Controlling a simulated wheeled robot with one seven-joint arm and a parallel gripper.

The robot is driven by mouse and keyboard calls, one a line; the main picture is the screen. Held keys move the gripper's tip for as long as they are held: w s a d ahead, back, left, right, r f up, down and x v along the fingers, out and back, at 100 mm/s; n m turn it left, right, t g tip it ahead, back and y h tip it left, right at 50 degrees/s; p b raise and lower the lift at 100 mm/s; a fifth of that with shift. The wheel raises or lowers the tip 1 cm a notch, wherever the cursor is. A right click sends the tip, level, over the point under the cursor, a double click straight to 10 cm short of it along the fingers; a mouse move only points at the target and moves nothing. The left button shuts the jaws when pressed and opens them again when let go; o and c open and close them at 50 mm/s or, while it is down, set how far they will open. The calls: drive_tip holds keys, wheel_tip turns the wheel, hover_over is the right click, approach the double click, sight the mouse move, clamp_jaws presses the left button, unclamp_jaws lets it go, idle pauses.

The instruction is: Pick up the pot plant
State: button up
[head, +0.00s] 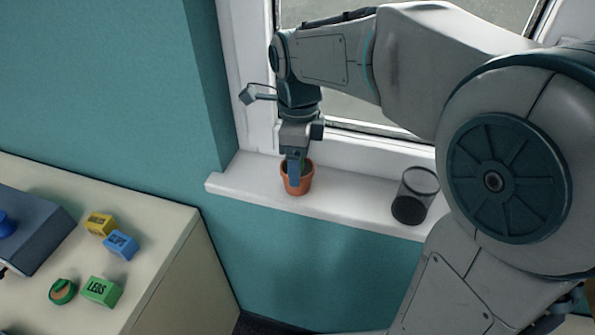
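The pot plant, a small orange terracotta pot (299,187) with a little green showing inside, stands upright on the white window sill near its left end. My gripper (295,172) points down right at the pot, with a finger in front of its rim and upper wall. The gripper hides most of the plant and part of the pot. Only one finger shows clearly, so I cannot tell whether the fingers are open or closed on the pot.
A dark mesh cup (414,196) stands on the sill (350,200) to the right. The window frame is close behind my gripper. At left, a cabinet top (150,235) holds yellow (99,223), blue (121,245) and green (101,291) blocks, a round green-orange item (62,291) and a dark blue-grey object (30,228).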

drive_tip(key=shift+f, duration=0.45)
drive_tip(key=c, duration=0.7)
drive_tip(key=shift+r, duration=0.1)
drive_tip(key=shift+c, duration=0.2)
